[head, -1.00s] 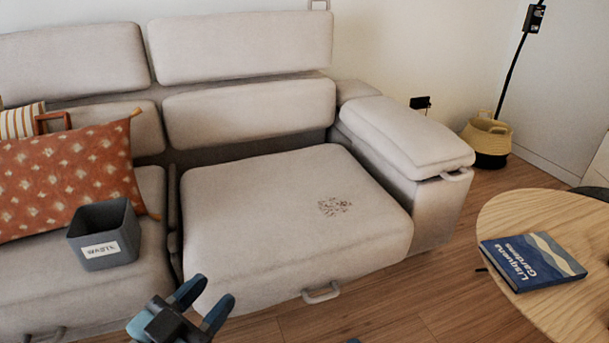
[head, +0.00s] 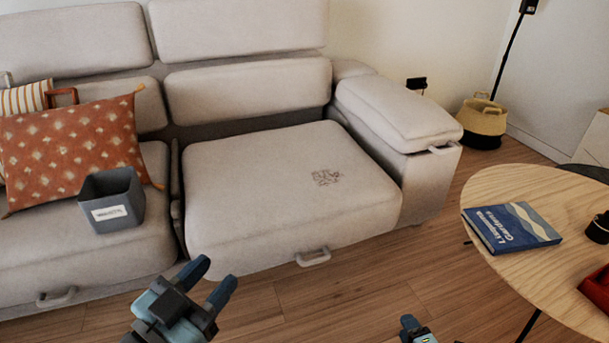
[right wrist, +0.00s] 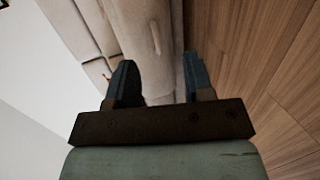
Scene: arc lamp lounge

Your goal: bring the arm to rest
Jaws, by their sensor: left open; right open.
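My left gripper (head: 211,283) is open and empty at the bottom of the head view, in front of the sofa. My right gripper (head: 410,326) shows only as a small part at the bottom edge of the head view. In the right wrist view the right gripper (right wrist: 158,82) is open, with nothing between its fingers. Beyond those fingers are the sofa and the wood floor. Neither gripper touches anything that I can see.
A beige sofa (head: 270,175) holds a grey bin (head: 125,190) and an orange cushion (head: 70,150). A round wooden table (head: 500,185) at right bears a blue book (head: 512,228). A basket (head: 482,124) stands behind. Wood floor (head: 350,285) lies open between sofa and table.

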